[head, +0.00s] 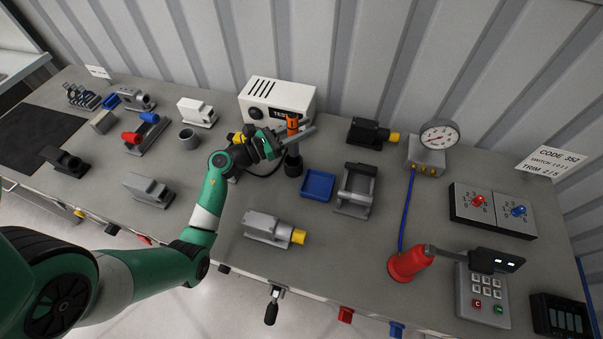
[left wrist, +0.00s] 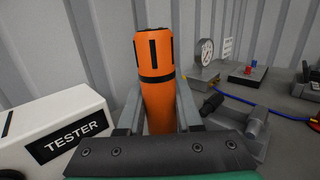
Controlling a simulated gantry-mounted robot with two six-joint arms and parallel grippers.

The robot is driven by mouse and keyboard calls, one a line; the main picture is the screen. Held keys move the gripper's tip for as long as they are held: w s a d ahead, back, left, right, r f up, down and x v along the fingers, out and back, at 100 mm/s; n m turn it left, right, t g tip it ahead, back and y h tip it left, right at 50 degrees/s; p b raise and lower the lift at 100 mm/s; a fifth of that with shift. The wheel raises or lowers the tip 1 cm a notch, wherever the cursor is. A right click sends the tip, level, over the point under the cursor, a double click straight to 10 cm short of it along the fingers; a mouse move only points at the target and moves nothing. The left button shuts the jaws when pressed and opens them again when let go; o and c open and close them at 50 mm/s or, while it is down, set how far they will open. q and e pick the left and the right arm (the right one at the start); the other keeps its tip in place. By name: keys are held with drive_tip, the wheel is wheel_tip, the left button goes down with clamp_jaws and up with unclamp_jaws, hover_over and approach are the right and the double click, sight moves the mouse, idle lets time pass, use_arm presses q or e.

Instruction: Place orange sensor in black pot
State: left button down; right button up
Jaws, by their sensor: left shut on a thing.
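The orange sensor (head: 292,124) is a cylinder with black bands, held upright. My left gripper (head: 290,136) is shut on it; the left wrist view shows the sensor (left wrist: 156,80) between the two grey fingers. The black pot (head: 293,166) stands on the bench directly below the sensor in the head view. A dark narrower section shows between the orange body and the pot. I cannot tell whether the sensor's lower end is inside the pot or just above it. The pot is hidden in the left wrist view. My right gripper is not in view.
The white tester box (head: 277,100) stands close behind the left gripper. A blue tray (head: 318,184) and a grey fixture (head: 357,190) are to the right. A grey cup (head: 189,139) stands to the left. A grey motor with yellow end (head: 272,229) lies in front.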

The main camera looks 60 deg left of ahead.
use_arm(q)
wheel_tip(320, 180, down, 8)
drive_tip(key=b, duration=0.4)
drive_tip(key=shift+s+a+f, duration=0.1)
drive_tip(key=shift+a+f, duration=0.05)
drive_tip(key=shift+f+b, duration=0.1)
drive_tip(key=shift+b, duration=0.3)
drive_tip(key=c, duration=0.6)
unclamp_jaws()
